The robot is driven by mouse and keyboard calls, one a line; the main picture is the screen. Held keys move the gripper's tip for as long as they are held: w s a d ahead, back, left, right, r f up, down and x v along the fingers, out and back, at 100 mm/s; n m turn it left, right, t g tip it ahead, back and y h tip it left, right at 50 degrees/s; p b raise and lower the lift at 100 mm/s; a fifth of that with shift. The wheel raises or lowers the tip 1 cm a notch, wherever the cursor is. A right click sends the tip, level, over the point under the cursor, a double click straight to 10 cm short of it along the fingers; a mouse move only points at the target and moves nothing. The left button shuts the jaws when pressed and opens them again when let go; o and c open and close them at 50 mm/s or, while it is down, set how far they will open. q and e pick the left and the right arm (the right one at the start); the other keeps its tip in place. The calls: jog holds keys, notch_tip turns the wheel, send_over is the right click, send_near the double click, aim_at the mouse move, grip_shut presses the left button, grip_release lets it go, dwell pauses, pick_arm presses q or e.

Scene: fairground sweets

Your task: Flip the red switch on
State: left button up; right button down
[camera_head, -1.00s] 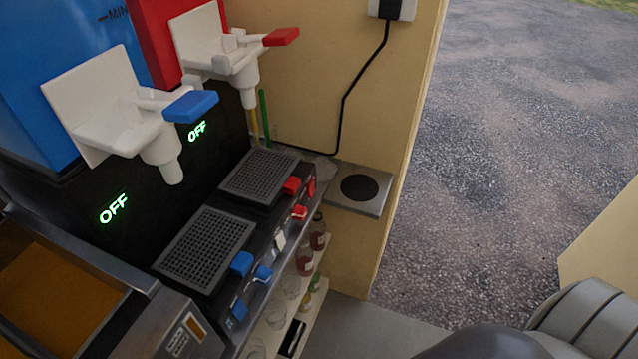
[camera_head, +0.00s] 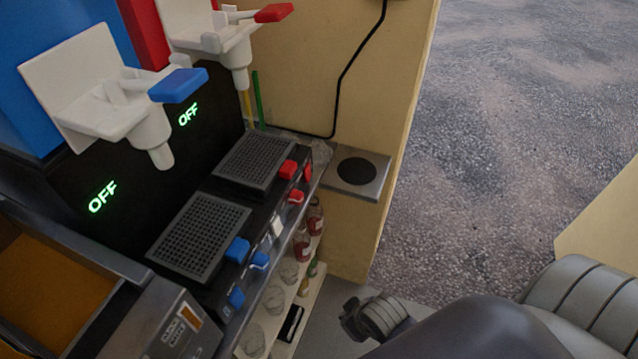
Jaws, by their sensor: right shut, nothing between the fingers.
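The slush machine's front panel carries red controls on the right: a red block (camera_head: 288,169), a red lever-like piece (camera_head: 296,195) and a small red piece (camera_head: 308,172) at the panel's far end. I cannot tell for sure which is the red switch. Two green OFF signs are lit, one (camera_head: 188,114) by the red side and one (camera_head: 102,197) by the blue side. My right gripper (camera_head: 350,320) is low in the picture, shut and empty, right of the bottle shelf and apart from the red controls. My left gripper is not in view.
Blue controls (camera_head: 237,249) sit nearer on the same panel. White taps with a blue handle (camera_head: 178,85) and a red handle (camera_head: 273,12) overhang the drip grilles (camera_head: 199,238). A shelf below holds bottles (camera_head: 302,243) and cups. A small metal ledge (camera_head: 372,188) juts from the wall.

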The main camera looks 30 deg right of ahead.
jog(key=w+d+r+n+t+y, duration=0.2)
jog(key=w+d+r+n+t, duration=0.2)
jog(key=w+r+n, duration=0.25)
jog(key=w+d+r+n+t+y, duration=0.1)
jog(key=w+d+r+n+t, duration=0.2)
jog(key=w+r+n+t, duration=0.25)
jog(key=w+d+r+n+y, duration=0.1)
jog(key=d+r+n+y, duration=0.1)
jog(key=r+n, duration=0.1)
jog(key=w+d+r+n+y, duration=0.1)
jog(key=d+r+n+y, duration=0.1)
jog(key=r+n+y, duration=0.1)
jog(key=w+d+r+n+y, duration=0.1)
jog(key=d+r+n+y, duration=0.1)
jog(key=r+n, duration=0.2)
jog(key=shift+w+d+r+n+g+y, duration=0.1)
jog(key=shift+d+n+g+y, duration=0.2)
jog(key=shift+d+n+g, duration=0.1)
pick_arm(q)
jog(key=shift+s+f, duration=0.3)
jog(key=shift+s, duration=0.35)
pick_arm(e)
jog(key=shift+d+r+n+y, duration=0.1)
jog(key=shift+r+n+y, duration=0.2)
jog(key=shift+r, duration=0.1)
